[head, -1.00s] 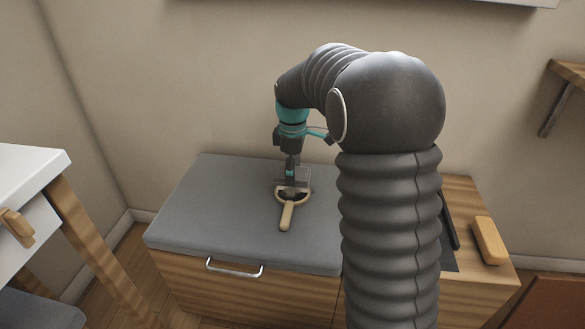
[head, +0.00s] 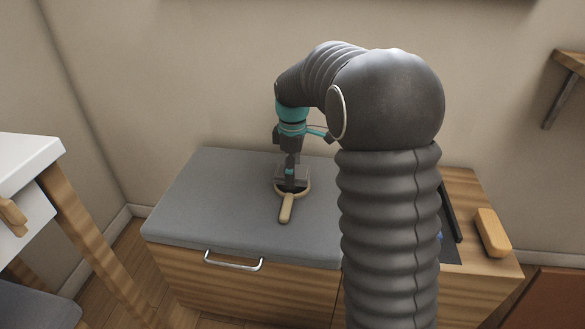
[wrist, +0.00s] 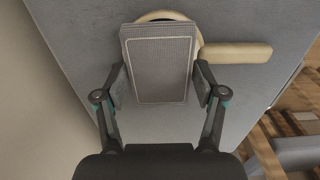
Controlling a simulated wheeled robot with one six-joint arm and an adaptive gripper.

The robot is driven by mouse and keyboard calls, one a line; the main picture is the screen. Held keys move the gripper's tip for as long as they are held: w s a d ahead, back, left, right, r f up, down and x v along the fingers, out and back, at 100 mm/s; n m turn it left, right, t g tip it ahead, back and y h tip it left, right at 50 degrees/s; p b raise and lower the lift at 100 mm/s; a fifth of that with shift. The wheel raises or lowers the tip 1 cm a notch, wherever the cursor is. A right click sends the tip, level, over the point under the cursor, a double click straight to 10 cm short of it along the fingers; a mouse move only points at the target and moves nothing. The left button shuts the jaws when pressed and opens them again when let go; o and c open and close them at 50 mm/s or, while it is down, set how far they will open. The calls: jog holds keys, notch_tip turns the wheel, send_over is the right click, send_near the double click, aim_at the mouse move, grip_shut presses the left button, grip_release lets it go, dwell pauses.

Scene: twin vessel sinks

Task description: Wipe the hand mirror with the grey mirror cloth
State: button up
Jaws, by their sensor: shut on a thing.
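The hand mirror (head: 286,208) lies on the grey cushioned bench top, its wooden handle pointing toward the front. In the wrist view its handle (wrist: 238,52) points right, and the pale rim shows past the cloth's top and right edges. The grey mirror cloth (wrist: 160,65) is a flat rectangle with a pale stitched border, held over the mirror face and hiding most of it. My gripper (wrist: 160,88) is shut on the cloth, one finger at each side edge. In the head view my gripper (head: 290,180) is right above the mirror. I cannot tell whether cloth and glass touch.
The grey cushion (head: 205,210) is clear around the mirror. A wooden block (head: 492,233) sits on the bare wooden top at right, beside a dark item partly hidden by my arm. A white table (head: 25,165) stands at left, and the wall is close behind.

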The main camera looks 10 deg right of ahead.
jog(key=shift+f, duration=0.85)
dwell(1.2)
jog(key=shift+a, duration=0.1)
jog(key=shift+w+a, duration=0.2)
jog(key=shift+a, duration=0.25)
jog(key=shift+r, duration=0.1)
jog(key=shift+s+d, duration=0.25)
jog(key=shift+d, duration=0.3)
jog(key=shift+s+d, duration=0.2)
jog(key=shift+d, duration=0.35)
jog(key=shift+w+a+p, duration=0.25)
jog(key=shift+a, duration=0.3)
jog(key=shift+w+a+p, duration=0.2)
jog(key=shift+a+p, duration=0.05)
jog(key=shift+a, duration=0.3)
